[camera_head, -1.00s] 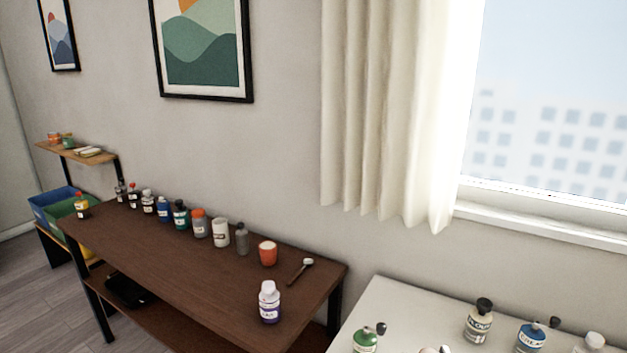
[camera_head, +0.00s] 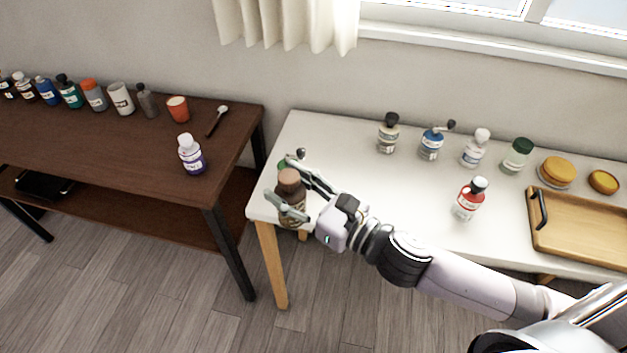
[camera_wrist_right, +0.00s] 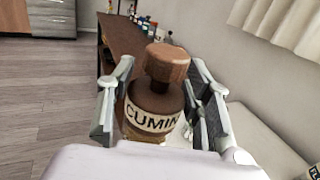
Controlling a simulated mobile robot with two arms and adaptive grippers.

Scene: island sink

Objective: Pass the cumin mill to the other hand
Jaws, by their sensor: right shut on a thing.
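The cumin mill (camera_head: 289,190) is a brown bottle-shaped mill with a lighter brown cap and a pale label. My right gripper (camera_head: 300,188) is shut on it and holds it upright at the left end of the white table, near the front corner. The right wrist view shows the mill (camera_wrist_right: 157,90) between the two fingers, with "CUMIN" readable on its label. I cannot tell from the head view how far it is above the table. My left gripper is not in view.
The white table (camera_head: 340,135) bears several jars and mills, a red-labelled bottle (camera_head: 468,199) and a wooden tray (camera_head: 580,226) at the right. A brown table (camera_head: 110,150) with a white-capped purple bottle (camera_head: 192,155) stands left, across a floor gap.

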